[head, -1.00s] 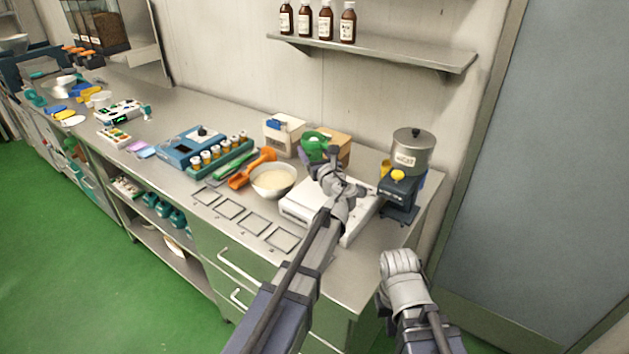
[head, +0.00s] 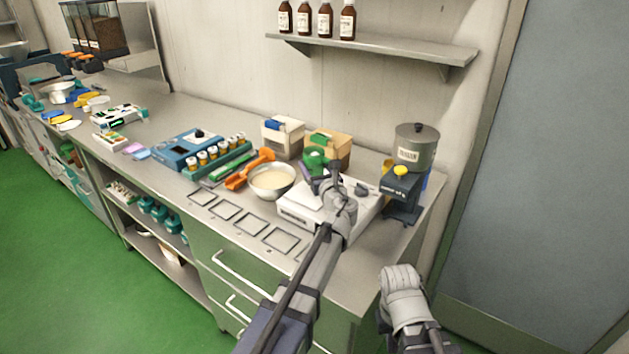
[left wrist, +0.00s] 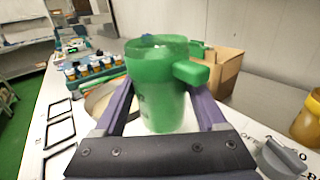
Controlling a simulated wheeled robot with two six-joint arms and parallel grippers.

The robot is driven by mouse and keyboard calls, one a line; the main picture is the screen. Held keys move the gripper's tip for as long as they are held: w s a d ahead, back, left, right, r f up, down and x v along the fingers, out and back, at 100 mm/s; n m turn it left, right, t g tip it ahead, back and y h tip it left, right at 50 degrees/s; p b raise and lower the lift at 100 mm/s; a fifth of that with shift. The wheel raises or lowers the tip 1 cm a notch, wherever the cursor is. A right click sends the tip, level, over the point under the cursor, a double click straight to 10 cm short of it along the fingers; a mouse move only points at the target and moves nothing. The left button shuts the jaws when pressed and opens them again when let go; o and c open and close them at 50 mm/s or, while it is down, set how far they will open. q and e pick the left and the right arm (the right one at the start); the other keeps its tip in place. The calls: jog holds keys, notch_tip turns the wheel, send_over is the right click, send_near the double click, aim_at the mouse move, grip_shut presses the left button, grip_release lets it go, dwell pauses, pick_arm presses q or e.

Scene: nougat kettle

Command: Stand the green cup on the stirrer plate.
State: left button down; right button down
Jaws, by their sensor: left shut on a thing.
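The green cup (head: 314,158) is upright between the fingers of my left gripper (head: 325,180), which is shut on it. In the left wrist view the cup (left wrist: 160,95) fills the middle, its handle pointing right, between the two purple fingers. The white stirrer plate (head: 297,213) lies on the bench under the left gripper, and its white top (left wrist: 240,122) with a grey knob (left wrist: 284,158) shows in the wrist view. I cannot tell whether the cup's base touches the plate. My right gripper (head: 401,277) is low in front of the bench, apart from everything; its jaws are unclear.
A metal bowl (head: 272,182) with pale contents stands left of the plate. A cardboard box (head: 330,146) and a white box (head: 282,136) stand behind. A grey pot on a dark-blue stand (head: 404,192) is close on the right. Square frames (head: 224,210) lie at the front left.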

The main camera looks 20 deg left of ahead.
pick_arm(q)
jog(key=shift+f+b, duration=1.65)
jog(key=shift+f, duration=0.15)
jog(key=shift+f, duration=0.2)
grip_release()
jog(key=shift+r, duration=0.15)
jog(key=shift+r, duration=0.2)
jog(key=v, duration=1.2)
jog(key=shift+f, duration=0.15)
